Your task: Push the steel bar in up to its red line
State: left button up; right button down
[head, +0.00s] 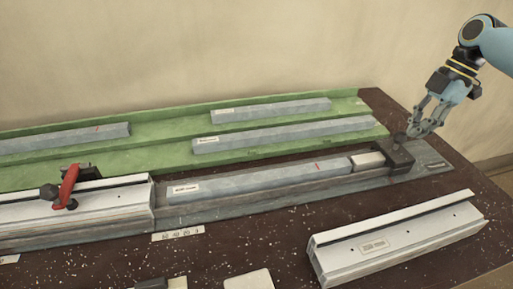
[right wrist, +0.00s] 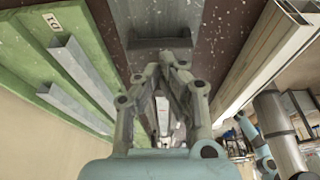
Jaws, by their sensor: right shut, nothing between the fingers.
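The steel bar (head: 255,182) is a long grey bar with a white label near its left end and a red line (head: 317,166) nearer its right end. It lies on a grey track, its left end close to the pale profile housing (head: 110,195); the red line is well outside the housing. A short light block (head: 368,160) sits at the bar's right end, followed by a dark block (head: 398,155). My right gripper (head: 412,132) is shut and empty, close above the dark block; whether they touch is unclear. In the right wrist view its fingertips (right wrist: 175,62) are together. My left gripper is out of view.
A green tray (head: 150,155) behind holds several other grey bars, one with a red mark (head: 97,129). A red-handled clamp (head: 68,186) is on the housing. A loose pale profile (head: 395,240) lies at front right. A number plate (head: 178,234) lies in front.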

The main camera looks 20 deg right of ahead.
aim_at(388, 150)
jog(key=shift+w+a+p, duration=0.15)
jog(key=shift+a+p, duration=0.25)
jog(key=shift+a, duration=1.1)
jog(key=shift+w+a+p, duration=0.15)
jog(key=shift+a+p, duration=0.2)
jog(key=shift+a, duration=1.1)
jog(key=shift+w+a, duration=0.15)
jog(key=shift+a, duration=0.95)
jog(key=shift+w+a, duration=0.1)
jog(key=shift+a, duration=1)
jog(key=shift+w+a, duration=0.2)
jog(key=shift+a, duration=1.65)
jog(key=shift+w+a+p, duration=0.2)
jog(key=shift+a+p, duration=0.4)
jog(key=shift+a, duration=1.25)
jog(key=shift+w+a+p, duration=0.2)
jog(key=shift+a+p, duration=0.4)
jog(key=shift+a, duration=1.25)
jog(key=shift+w+a+p, duration=0.25)
jog(key=shift+a+p, duration=0.25)
jog(key=shift+a, duration=1.8)
jog(key=shift+w+a+p, duration=0.3)
jog(key=shift+a+p, duration=0.25)
jog(key=shift+a, duration=1.7)
jog(key=shift+w+a+p, duration=0.25)
jog(key=shift+a+p, duration=0.25)
jog(key=shift+a, duration=2.25)
jog(key=shift+d, duration=0.1)
